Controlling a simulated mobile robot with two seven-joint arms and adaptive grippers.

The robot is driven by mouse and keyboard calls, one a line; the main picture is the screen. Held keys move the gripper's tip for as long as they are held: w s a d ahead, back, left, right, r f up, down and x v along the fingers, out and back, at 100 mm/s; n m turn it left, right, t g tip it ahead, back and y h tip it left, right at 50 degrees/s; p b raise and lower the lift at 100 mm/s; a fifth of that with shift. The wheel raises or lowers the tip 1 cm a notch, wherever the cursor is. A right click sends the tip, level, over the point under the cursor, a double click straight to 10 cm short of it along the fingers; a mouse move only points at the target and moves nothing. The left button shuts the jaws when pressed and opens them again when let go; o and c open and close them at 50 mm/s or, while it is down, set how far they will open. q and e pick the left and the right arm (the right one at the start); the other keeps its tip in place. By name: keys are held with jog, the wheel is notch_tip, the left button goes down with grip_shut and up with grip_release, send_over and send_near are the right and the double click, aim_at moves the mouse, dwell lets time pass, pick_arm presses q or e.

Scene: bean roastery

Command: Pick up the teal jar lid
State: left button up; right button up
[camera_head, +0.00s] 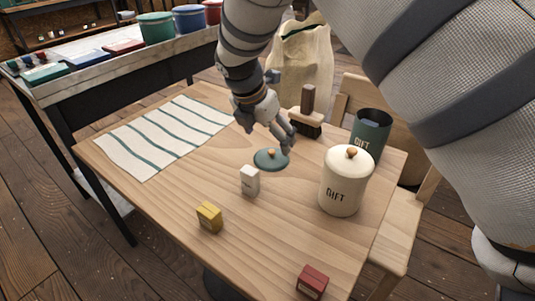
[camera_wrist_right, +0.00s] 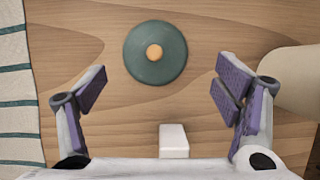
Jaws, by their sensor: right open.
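The teal jar lid (camera_head: 271,159) is a round disc with a small wooden knob, lying flat on the wooden table. In the right wrist view the lid (camera_wrist_right: 155,53) sits top centre, knob facing up. My right gripper (camera_head: 288,142) is just above and behind the lid, apart from it. In the right wrist view my right gripper (camera_wrist_right: 158,88) is open and empty, its two purple-padded fingers spread to either side below the lid. An open teal jar (camera_head: 371,134) stands at the table's right back. My left gripper is not in view.
A white box (camera_head: 250,181) stands close in front of the lid. A cream lidded jar (camera_head: 345,182) is to its right. A brush (camera_head: 307,118) stands behind. A striped cloth (camera_head: 165,137), yellow box (camera_head: 209,217) and red box (camera_head: 312,281) lie farther off.

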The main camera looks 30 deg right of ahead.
aim_at(270, 152)
jog(key=x, duration=0.4)
jog(key=a+x, duration=0.1)
jog(key=x, duration=0.2)
jog(key=shift+w+b, duration=0.15)
jog(key=shift+b, duration=0.15)
jog(key=shift+c, duration=0.6)
